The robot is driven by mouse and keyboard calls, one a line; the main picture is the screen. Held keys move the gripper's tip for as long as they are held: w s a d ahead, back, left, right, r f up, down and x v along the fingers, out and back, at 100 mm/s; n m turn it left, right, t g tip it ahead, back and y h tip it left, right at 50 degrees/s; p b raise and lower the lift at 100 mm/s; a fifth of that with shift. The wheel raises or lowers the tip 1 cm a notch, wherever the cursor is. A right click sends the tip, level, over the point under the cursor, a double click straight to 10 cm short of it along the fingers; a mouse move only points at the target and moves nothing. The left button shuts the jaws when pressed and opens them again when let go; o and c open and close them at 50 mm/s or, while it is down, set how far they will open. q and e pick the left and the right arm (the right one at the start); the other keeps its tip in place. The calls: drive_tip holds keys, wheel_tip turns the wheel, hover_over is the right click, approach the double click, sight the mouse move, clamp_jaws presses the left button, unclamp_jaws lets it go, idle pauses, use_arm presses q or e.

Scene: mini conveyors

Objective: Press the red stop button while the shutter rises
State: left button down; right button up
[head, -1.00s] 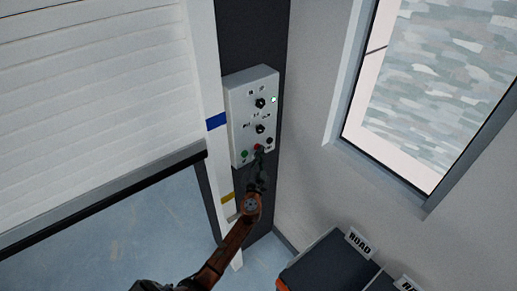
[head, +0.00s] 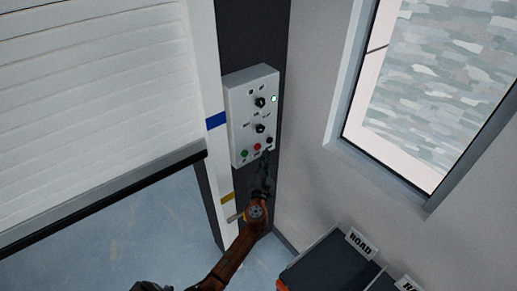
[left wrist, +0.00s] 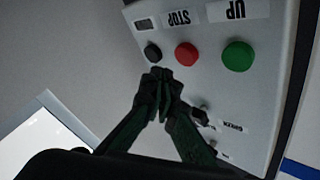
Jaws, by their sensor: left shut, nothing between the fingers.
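The red stop button (head: 257,147) is on the grey control box (head: 237,110), between a green button (head: 244,154) and a black one (head: 269,140). In the left wrist view the red button (left wrist: 186,54) shows clear, under an upside-down STOP label. My left gripper (left wrist: 160,76) is shut and empty, its tips in the picture just below the red and black buttons; I see no contact with the red one. In the head view the left gripper (head: 264,162) is just below the box. The white slatted shutter (head: 95,100) is partly up, its dark bottom bar above the blue floor. My right gripper is out of view.
The shutter's white side post (head: 205,70) carries a blue mark (head: 216,121) and a yellow mark (head: 227,197). Two dark knobs and a green-lit lamp (head: 274,99) are on the box. A window is at right. Dark bins with a ROAD label (head: 360,244) stand at lower right.

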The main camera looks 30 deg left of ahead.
use_arm(q)
drive_tip(key=d, duration=0.1)
drive_tip(key=s+d, duration=0.1)
drive_tip(key=d, duration=0.1)
drive_tip(key=shift+s, duration=0.1)
idle(0.8)
